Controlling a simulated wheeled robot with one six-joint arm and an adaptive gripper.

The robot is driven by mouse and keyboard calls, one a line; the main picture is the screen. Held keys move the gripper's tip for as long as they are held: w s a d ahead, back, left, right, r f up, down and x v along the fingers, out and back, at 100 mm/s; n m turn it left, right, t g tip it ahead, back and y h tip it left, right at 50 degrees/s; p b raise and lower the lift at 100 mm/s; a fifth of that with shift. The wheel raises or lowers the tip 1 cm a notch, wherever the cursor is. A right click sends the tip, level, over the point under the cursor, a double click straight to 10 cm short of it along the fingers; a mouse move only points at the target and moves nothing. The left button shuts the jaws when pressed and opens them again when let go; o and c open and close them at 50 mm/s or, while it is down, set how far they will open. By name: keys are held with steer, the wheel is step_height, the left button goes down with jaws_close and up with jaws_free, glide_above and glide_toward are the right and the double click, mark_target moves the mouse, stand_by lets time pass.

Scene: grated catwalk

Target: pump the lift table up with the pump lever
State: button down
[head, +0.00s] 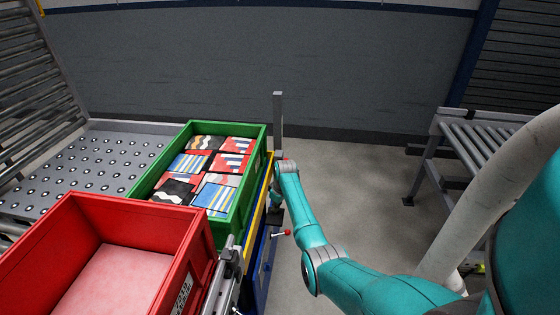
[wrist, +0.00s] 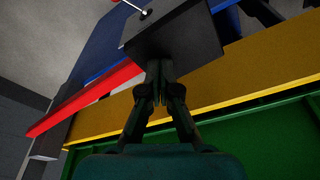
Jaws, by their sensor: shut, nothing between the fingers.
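The lift table shows in the head view as a yellow edge (head: 258,217) over a blue side (head: 259,279), with crates on top. A thin rod with a red knob (head: 285,233), likely the pump lever, sticks out from its right side. In the wrist view a thin rod with a red tip (wrist: 145,13) shows beyond a dark grey block. My gripper (wrist: 160,88) is shut and empty, its fingertips close to the block (wrist: 172,32); contact cannot be told. In the head view the gripper is partly hidden by my wrist beside the table.
A green crate (head: 248,180) of patterned boxes and an empty red crate (head: 186,270) are at left. A grey post (head: 278,120) stands behind my wrist. A ball-transfer table (head: 97,165) is far left, a roller conveyor (head: 478,140) at right. Floor between is clear.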

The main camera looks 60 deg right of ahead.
step_height(320, 180, up, 17)
stand_by(0.5)
steer(key=shift+d+f, duration=0.1)
steer(key=f, duration=2.3)
steer(key=shift+a, duration=0.2)
step_height(320, 180, up, 23)
steer(key=shift+d, duration=0.2)
steer(key=shift+r, duration=0.1)
stand_by(3.6)
